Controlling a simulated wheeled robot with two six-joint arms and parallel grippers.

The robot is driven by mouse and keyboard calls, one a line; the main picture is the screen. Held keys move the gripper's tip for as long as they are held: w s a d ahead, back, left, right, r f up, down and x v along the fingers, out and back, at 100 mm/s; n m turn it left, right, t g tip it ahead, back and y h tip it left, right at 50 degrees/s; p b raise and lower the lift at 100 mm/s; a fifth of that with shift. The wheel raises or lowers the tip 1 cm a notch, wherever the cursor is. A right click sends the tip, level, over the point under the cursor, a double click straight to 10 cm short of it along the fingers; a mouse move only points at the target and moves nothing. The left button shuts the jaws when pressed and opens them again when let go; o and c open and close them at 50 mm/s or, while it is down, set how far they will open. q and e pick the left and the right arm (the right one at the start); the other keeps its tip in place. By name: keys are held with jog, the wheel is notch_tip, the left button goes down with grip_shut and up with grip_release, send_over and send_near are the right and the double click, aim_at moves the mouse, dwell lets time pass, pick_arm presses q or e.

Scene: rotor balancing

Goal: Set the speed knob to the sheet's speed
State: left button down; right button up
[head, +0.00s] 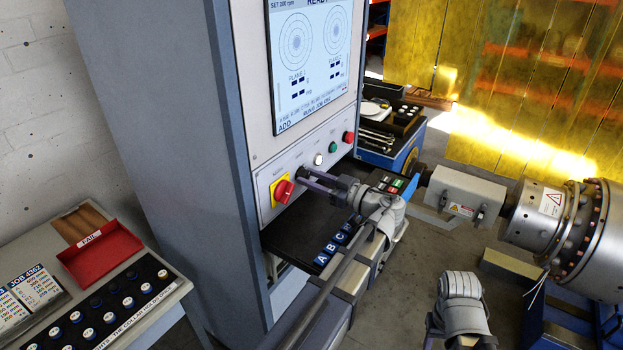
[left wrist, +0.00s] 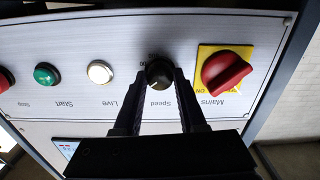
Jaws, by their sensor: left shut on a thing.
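The black speed knob (left wrist: 159,73) sits on the light panel, between the white Live button (left wrist: 99,72) and the red mains switch (left wrist: 226,73). My left gripper (left wrist: 160,85) is shut on the knob, one finger on each side. The screen (head: 310,60) shows a set speed that looks like 200 rpm, and "READY". The job sheet (head: 30,288), headed JOB 4262, lies at the far left; its small lines are not legible.
A red FAIL tray (head: 100,252) and a rack of several round weights stand at the left. Green (head: 332,149) and red (head: 348,137) buttons are close by on the panel. A dark shelf with lettered blue blocks (head: 322,259) lies below my left arm. A large metal rotor (head: 585,225) is at the right.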

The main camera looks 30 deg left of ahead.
pick_arm(q)
jog(key=m, duration=1.3)
jog(key=shift+s, duration=0.1)
jog(key=shift+m, duration=0.3)
dwell(0.3)
jog(key=shift+c, duration=2.3)
grip_release()
jog(key=d, duration=0.7)
jog(key=shift+s+d, duration=0.3)
jog(key=shift+d, duration=0.1)
